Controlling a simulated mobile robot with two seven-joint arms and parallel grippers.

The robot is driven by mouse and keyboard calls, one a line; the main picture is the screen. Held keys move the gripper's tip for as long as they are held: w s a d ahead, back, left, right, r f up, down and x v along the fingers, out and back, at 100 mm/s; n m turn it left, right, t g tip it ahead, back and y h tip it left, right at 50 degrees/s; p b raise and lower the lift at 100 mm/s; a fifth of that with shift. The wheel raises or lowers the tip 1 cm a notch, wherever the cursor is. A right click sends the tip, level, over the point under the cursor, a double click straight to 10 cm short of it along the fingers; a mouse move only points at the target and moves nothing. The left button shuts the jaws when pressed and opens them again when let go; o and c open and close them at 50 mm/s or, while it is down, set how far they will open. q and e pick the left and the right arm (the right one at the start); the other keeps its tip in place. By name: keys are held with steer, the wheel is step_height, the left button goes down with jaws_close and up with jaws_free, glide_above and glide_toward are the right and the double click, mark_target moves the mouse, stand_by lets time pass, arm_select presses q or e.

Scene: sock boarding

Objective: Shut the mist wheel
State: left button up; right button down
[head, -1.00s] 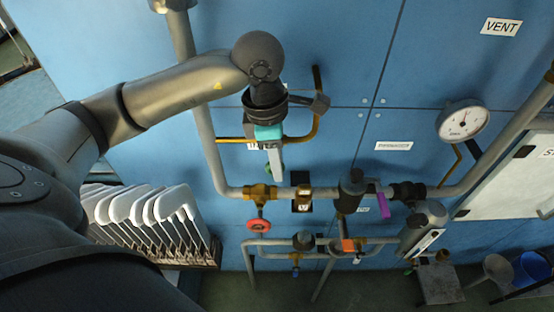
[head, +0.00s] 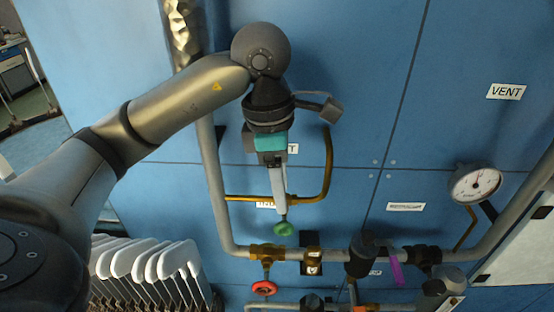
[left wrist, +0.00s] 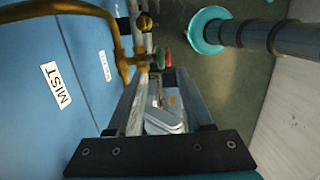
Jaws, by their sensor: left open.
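The green handwheel (head: 285,229) sits on the brass pipework in front of the blue wall. It also shows in the left wrist view (left wrist: 159,58), near the brass pipe beside the MIST label (left wrist: 56,85). My left gripper (head: 281,211) is open and points down in the head view, its fingertips close above the green wheel. In the left wrist view the wheel appears just beyond the open fingers (left wrist: 163,72). Whether a finger touches it, I cannot tell. The gripper covers part of the labels behind it. My right gripper is out of view.
A red handwheel (head: 264,288) hangs below the grey pipe (head: 232,246). A purple lever (head: 396,272) and a gauge (head: 476,183) are to the right. White boards (head: 130,262) stand in a rack at lower left.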

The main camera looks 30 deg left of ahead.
arm_select(q)
step_height(320, 180, up, 6)
steer(key=shift+s+a+p, duration=0.2)
steer(key=shift+a+p, duration=0.1)
steer(key=shift+p, duration=0.05)
stand_by(0.5)
